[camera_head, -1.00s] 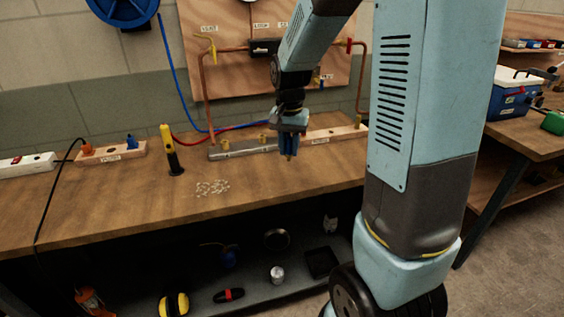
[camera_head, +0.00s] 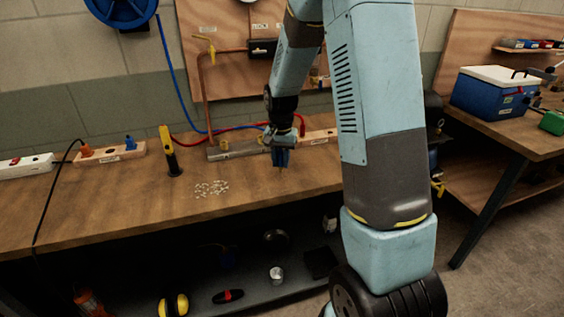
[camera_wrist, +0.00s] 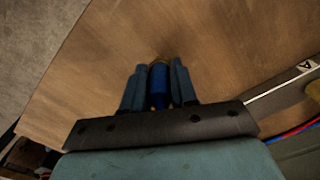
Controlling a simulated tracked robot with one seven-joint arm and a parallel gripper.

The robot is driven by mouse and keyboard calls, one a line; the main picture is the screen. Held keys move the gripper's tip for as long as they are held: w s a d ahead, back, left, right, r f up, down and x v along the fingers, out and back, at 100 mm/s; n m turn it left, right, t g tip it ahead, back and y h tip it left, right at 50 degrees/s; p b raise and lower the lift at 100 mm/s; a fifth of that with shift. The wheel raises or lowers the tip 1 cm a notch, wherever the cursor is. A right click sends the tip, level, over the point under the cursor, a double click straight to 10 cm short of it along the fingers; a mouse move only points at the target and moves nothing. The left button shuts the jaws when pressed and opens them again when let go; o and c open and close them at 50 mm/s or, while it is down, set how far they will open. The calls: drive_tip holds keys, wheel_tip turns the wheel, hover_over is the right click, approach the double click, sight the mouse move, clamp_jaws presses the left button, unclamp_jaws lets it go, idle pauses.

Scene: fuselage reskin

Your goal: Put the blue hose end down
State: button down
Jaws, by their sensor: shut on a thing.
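The blue hose end (camera_wrist: 159,84) is between the two fingers of my gripper (camera_wrist: 157,84) in the wrist view, with a brass tip at its far end. My gripper is shut on it. In the head view my gripper (camera_head: 280,157) points down over the workbench (camera_head: 110,205), to the right of the scattered pale bits. The gap between the hose end and the bench top cannot be judged. The blue hose (camera_head: 172,75) runs down from the blue reel (camera_head: 122,8) towards the back of the bench.
A yellow and black tool (camera_head: 169,152) stands on the bench left of my gripper. Small pale pieces (camera_head: 211,188) lie near it. A metal rail (camera_head: 235,149) and a red hose (camera_head: 302,125) are behind my gripper. The front bench top is mostly clear.

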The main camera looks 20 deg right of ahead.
drive_tip(key=shift+f, duration=0.45)
drive_tip(key=shift+f, duration=0.1)
drive_tip(key=c, duration=0.9)
unclamp_jaws()
